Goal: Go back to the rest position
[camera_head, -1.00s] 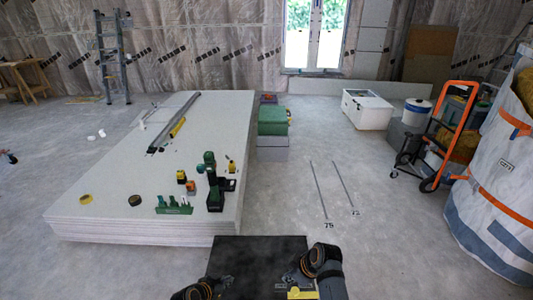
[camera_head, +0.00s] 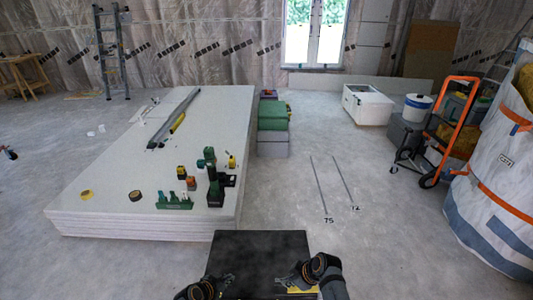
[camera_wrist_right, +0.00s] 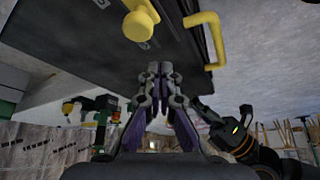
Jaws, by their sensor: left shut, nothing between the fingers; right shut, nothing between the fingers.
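My left gripper (camera_head: 229,280) is low in the head view, over the near part of a black flat top that looks like my own base. Its fingers are shut and empty. My right gripper (camera_head: 285,282) is to the right of it over the same dark top, a short gap apart. In the right wrist view my right gripper (camera_wrist_right: 160,72) has its fingertips together with nothing between them. My left arm shows dark at the right of that view. Neither gripper touches a panel or tool.
A stack of pale panels (camera_head: 110,170) stands ahead to the left. On it are a green drill (camera_head: 213,188), a green bit set (camera_head: 174,201) and tape rolls. Green and grey cases (camera_head: 272,116) stand beside it. An orange hand truck (camera_head: 459,125) and white bag (camera_head: 490,210) are right. Floor between is clear.

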